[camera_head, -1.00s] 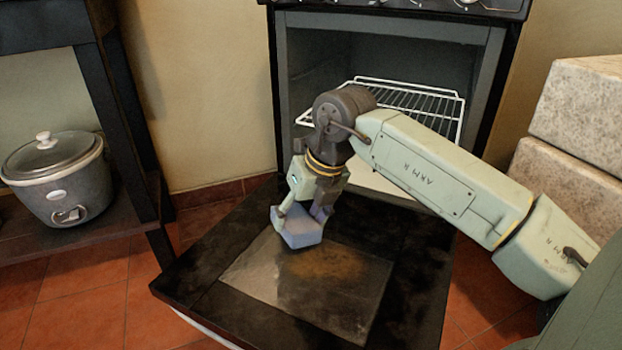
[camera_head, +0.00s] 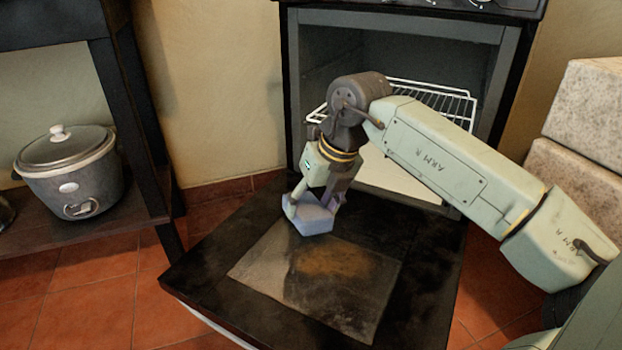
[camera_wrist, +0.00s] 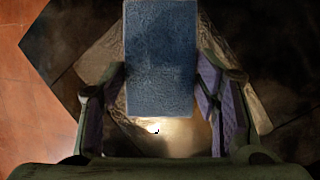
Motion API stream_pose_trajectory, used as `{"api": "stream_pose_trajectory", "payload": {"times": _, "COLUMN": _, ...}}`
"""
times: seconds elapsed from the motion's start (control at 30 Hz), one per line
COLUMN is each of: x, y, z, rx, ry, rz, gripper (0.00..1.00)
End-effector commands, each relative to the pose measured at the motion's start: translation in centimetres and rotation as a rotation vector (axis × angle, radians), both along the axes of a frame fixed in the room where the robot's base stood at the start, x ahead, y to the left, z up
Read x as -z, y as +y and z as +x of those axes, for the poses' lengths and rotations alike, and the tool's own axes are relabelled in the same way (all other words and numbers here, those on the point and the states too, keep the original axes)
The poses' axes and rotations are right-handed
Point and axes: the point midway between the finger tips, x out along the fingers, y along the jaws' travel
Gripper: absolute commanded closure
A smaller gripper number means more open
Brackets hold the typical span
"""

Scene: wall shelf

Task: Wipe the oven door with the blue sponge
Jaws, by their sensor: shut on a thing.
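The oven door (camera_head: 205,272) is folded down flat, with a glass pane (camera_head: 262,272) in its middle. A brown stain (camera_head: 335,262) and dark smudges show on the glass. My gripper (camera_head: 312,203) points down over the far edge of the pane, behind the stain, shut on the blue sponge (camera_head: 313,220). The sponge is at or just above the door; contact cannot be told. In the wrist view the blue sponge (camera_wrist: 160,60) lies between the two fingers of my gripper (camera_wrist: 163,95), and a bright reflection shows on the glass below it.
The oven (camera_head: 292,100) stands open behind, with a white wire rack (camera_head: 440,103) inside. A dark shelf (camera_head: 130,215) with a grey rice cooker (camera_head: 70,180) is at the left. Pale stone blocks (camera_head: 590,110) are at the right. The front of the door is clear.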

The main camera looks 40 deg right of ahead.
Motion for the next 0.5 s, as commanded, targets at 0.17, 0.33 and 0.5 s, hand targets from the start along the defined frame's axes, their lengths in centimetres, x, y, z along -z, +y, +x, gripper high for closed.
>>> {"api": "stream_pose_trajectory", "payload": {"times": 0.17, "x": 3.5, "y": 0.5, "z": 0.6, "rx": -0.018, "ry": 0.004, "rz": -0.015, "gripper": 0.66}}
{"api": "stream_pose_trajectory", "payload": {"times": 0.33, "x": 3.4, "y": 0.4, "z": 0.6, "rx": -0.018, "ry": 0.004, "rz": -0.016, "gripper": 0.66}}
{"api": "stream_pose_trajectory", "payload": {"times": 0.5, "x": 2.3, "y": 0.3, "z": 0.7, "rx": -0.017, "ry": 0.003, "rz": -0.015, "gripper": 0.66}}
